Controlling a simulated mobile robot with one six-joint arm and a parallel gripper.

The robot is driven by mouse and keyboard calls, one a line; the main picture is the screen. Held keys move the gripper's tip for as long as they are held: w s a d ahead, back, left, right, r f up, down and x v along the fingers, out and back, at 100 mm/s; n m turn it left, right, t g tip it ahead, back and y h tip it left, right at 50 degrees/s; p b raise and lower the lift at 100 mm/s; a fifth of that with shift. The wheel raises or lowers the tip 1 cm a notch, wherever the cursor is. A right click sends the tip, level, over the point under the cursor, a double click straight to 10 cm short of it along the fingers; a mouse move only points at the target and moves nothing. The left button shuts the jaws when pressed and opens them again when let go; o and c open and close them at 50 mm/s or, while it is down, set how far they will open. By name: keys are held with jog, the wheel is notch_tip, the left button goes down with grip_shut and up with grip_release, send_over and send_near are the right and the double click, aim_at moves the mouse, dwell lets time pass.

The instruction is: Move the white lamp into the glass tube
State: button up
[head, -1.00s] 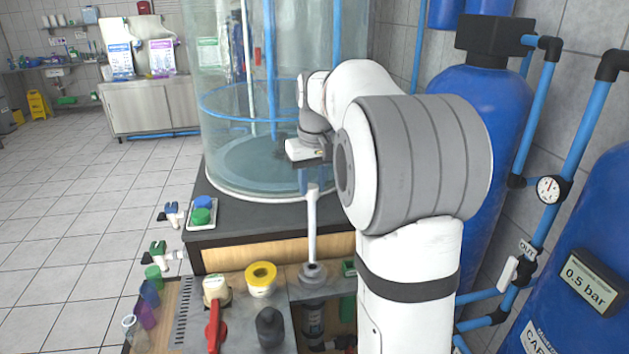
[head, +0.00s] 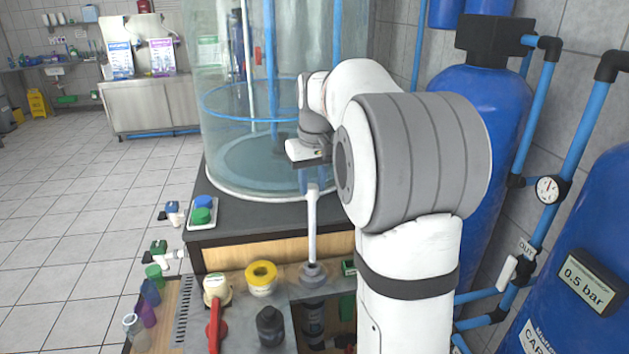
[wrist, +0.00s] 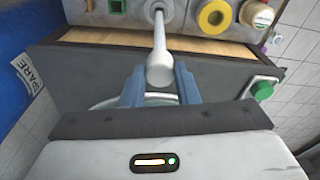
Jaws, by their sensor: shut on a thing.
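The white lamp (head: 312,225) is a long, slim white rod standing nearly upright on the bench. Its lower end meets a grey round fitting (head: 314,273); I cannot tell how far it goes in. My gripper (head: 312,181) is at the lamp's top end, its blue fingers pointing down. In the wrist view the lamp's thick, rounded end (wrist: 160,68) sits between the two fingers of my gripper (wrist: 160,84), which are shut on it. The lamp runs from there to the grey fitting (wrist: 167,10). I cannot make out a separate glass tube around the lamp.
A large clear tank (head: 260,185) stands behind the gripper on a dark platform. A blue tank (head: 490,130) stands to the right of my arm.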

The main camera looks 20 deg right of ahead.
jog(key=b, duration=0.3)
send_over(313, 246)
jog(key=shift+w+d+f, duration=0.1)
jog(key=shift+w+f, duration=0.05)
jog(key=shift+f, duration=0.95)
jog(key=shift+w+f, duration=0.15)
jog(key=shift+f, duration=0.95)
jog(key=shift+f+b, duration=2.2)
jog(key=shift+f, duration=1.3)
jog(key=shift+f+b, duration=2.25)
jog(key=shift+f, duration=1.25)
jog(key=shift+f, duration=0.25)
